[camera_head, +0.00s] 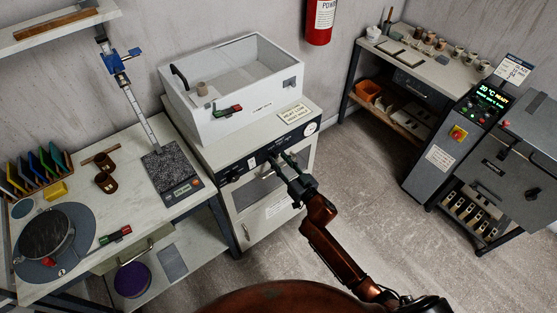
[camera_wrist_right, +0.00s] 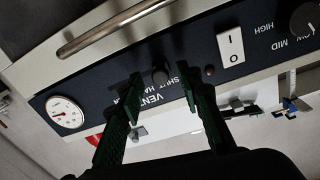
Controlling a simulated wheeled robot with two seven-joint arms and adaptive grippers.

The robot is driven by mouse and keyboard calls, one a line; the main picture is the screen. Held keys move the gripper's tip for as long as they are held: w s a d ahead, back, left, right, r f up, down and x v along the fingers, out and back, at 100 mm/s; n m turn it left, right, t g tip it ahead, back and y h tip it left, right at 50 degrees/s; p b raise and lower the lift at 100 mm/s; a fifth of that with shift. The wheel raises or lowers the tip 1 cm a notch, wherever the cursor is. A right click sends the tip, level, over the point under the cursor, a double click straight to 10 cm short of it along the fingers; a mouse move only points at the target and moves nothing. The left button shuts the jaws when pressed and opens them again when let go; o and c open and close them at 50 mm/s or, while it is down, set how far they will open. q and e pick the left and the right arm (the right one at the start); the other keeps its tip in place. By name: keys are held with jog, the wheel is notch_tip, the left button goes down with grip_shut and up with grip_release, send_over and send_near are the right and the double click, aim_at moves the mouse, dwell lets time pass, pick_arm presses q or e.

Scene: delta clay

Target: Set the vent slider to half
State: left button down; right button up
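The dark control panel (camera_head: 240,168) is on the front of the light cabinet under the white sink box. In the right wrist view, the panel carries the vent slider's small dark knob (camera_wrist_right: 160,73), with the printed words VENT and SHUT beside it. Part of the lettering is hidden by a finger, and I cannot tell exactly which mark the knob stands at. My right gripper (camera_head: 283,158) is at the panel in the head view. In the right wrist view its green fingers (camera_wrist_right: 163,88) are apart, one on each side of the knob, with gaps showing. My left gripper is not in view.
Beside the slider are a white rocker switch (camera_wrist_right: 231,44), a LOW–MID–HIGH dial (camera_wrist_right: 305,18), a round gauge (camera_wrist_right: 66,114) and a metal bar handle (camera_wrist_right: 120,25). The white sink box (camera_head: 232,85) stands on the cabinet. A bench (camera_head: 140,215) with a turntable is at the left.

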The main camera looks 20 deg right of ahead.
jog(key=shift+w+a, duration=0.1)
jog(key=shift+w, duration=0.3)
jog(key=shift+c, duration=0.5)
grip_shut()
